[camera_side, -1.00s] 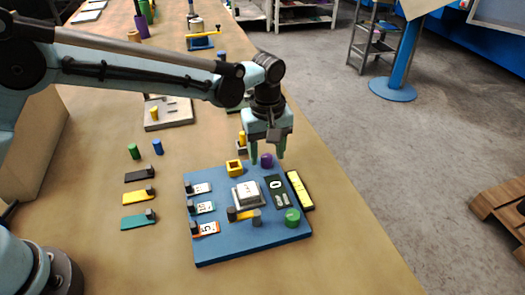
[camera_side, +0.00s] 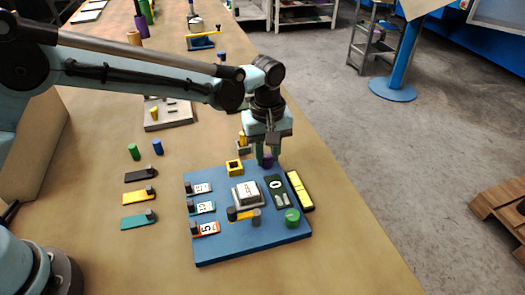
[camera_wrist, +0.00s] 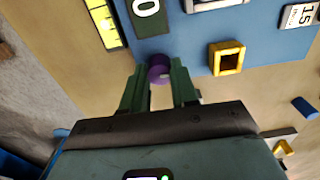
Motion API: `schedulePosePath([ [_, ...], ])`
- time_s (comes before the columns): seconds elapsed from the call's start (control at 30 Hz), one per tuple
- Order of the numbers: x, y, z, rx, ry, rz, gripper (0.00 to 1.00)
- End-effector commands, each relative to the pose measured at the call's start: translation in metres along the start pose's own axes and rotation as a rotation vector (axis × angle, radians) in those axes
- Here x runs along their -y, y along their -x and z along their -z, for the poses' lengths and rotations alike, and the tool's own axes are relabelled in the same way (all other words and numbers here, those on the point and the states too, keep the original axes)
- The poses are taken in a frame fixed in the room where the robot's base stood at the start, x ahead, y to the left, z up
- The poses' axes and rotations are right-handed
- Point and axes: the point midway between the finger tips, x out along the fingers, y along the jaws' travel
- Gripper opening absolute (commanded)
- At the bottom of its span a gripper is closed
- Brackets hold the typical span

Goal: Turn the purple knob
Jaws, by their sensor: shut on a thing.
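The purple knob (camera_side: 267,160) stands at the far edge of the blue board (camera_side: 225,252). My gripper (camera_side: 267,158) points down over it, with a green finger on each side of the knob. In the wrist view the knob (camera_wrist: 159,69) sits between the two green fingertips, and my gripper (camera_wrist: 160,76) is shut on it. The fingers hide part of the knob's sides. A dark display plate (camera_side: 275,190) showing "0" lies on the board near the knob.
A yellow square socket (camera_side: 234,167) stands left of the knob. A white block (camera_side: 247,194), a green knob (camera_side: 292,216) and labelled slots are on the board. A yellow level-like bar (camera_side: 299,190) lies along its right edge. Small cylinders (camera_side: 134,152) lie to the left.

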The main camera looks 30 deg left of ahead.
Motion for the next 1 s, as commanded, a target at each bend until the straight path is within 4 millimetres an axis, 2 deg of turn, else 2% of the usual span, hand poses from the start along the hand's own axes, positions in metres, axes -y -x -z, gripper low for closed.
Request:
schedulePosePath([
  [0.37, 0.0004, 0.0003, 0.0000, 0.000, -0.221, 0.002, 0.00],
  [1.0, 0.0005, 0.0003, 0.0000, 0.001, -0.828, 0.002, 0.00],
])
